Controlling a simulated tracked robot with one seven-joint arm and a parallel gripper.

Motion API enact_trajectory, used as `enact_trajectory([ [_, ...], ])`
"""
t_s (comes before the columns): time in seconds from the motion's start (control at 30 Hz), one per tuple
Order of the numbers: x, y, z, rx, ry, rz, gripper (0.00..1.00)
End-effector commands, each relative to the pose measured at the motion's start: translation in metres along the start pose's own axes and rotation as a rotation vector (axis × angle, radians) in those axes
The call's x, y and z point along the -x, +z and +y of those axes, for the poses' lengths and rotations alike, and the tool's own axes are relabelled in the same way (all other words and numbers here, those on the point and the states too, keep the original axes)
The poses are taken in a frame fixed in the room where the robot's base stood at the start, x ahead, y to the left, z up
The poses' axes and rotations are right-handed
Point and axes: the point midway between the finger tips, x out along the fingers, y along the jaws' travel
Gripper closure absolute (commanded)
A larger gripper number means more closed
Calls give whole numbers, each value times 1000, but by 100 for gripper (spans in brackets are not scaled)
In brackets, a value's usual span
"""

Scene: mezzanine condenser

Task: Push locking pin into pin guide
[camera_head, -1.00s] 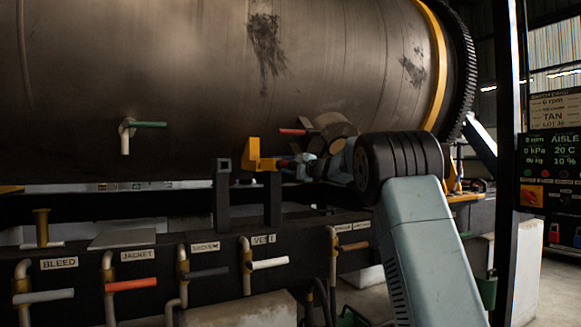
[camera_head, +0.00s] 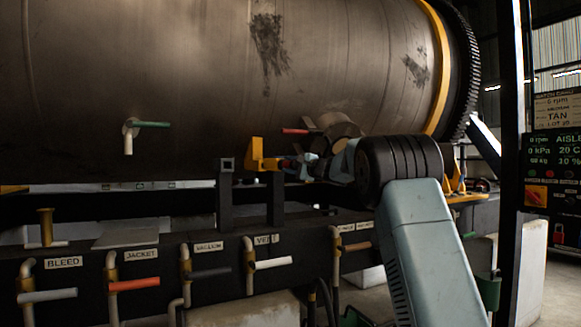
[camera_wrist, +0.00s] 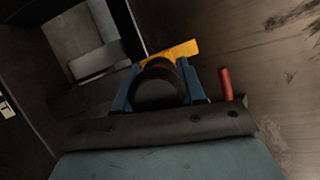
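The yellow angled piece (camera_head: 264,157), apparently the locking pin's handle or bracket, stands at the top of the right dark post (camera_head: 275,200). The left dark post has a square-holed head (camera_head: 226,165), which looks like the pin guide; a gap separates it from the yellow piece. My gripper (camera_head: 300,166) reaches in from the right, just beside the yellow piece. In the wrist view my gripper's blue fingers (camera_wrist: 158,94) lie on both sides of a dark round end (camera_wrist: 158,90), seemingly the locking pin. The yellow piece (camera_wrist: 172,52) shows behind it. Finger contact is hard to see.
The large drum (camera_head: 190,90) fills the space above and behind. A red handle (camera_head: 295,131) sits close above my gripper. Labelled valves, such as the VENT valve (camera_head: 270,263), line the dark panel below. A post (camera_head: 515,150) stands at the right.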

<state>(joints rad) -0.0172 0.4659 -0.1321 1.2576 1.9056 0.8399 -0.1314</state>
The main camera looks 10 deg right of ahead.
Motion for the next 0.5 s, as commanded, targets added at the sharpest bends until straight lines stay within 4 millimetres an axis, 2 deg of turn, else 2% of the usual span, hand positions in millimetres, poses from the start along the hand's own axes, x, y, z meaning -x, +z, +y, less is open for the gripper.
enact_trajectory([
  [0.03, -1, 1, 0, 0, 0, -2, 56],
  [0.3, 0, 0, 0, -1, 1, 0, 32],
  [0.5, 0, -1, 2, -2, 4, 1, 32],
])
